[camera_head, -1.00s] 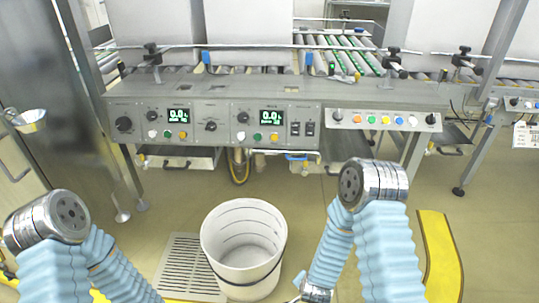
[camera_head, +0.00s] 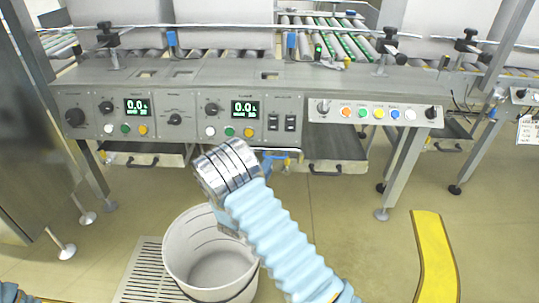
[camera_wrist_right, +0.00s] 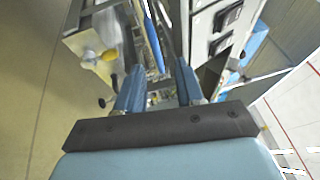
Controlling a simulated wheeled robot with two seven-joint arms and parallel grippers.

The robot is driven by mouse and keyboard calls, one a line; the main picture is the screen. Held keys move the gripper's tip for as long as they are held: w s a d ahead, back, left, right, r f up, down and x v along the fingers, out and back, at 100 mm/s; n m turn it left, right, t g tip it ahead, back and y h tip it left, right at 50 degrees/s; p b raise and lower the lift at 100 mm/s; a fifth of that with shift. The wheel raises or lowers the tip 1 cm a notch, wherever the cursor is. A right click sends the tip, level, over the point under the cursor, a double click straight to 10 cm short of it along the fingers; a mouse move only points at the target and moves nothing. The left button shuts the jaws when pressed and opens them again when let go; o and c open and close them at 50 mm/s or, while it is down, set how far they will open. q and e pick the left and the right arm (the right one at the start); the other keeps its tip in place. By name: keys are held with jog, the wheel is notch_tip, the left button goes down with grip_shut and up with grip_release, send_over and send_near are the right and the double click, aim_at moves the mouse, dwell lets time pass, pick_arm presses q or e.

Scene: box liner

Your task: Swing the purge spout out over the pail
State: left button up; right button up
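The white pail (camera_head: 178,262) stands on the floor below the machine panel, its right side partly covered by my right arm. A blue bar with a yellow end (camera_head: 276,157) shows under the panel, just right of my arm's silver joint. I cannot make out the purge spout; my arm covers that area. In the right wrist view my right gripper (camera_wrist_right: 159,68) has its two blue fingers apart. A thin blue rod (camera_wrist_right: 152,45) lies ahead, in line with the gap; I cannot tell whether it is between them. My left gripper is out of view.
The control panel (camera_head: 200,152) with displays, knobs and buttons runs above the pail. A grey floor grate (camera_head: 140,272) lies left of the pail. A yellow floor strip (camera_head: 434,255) is at right. A steel cabinet (camera_head: 25,130) stands left; floor between is clear.

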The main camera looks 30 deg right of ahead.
aim_at(273, 158)
jog(key=x, duration=0.6)
jog(key=shift+w+d, duration=0.1)
jog(key=shift+d, duration=0.05)
grip_shut()
jog(key=shift+r, duration=0.1)
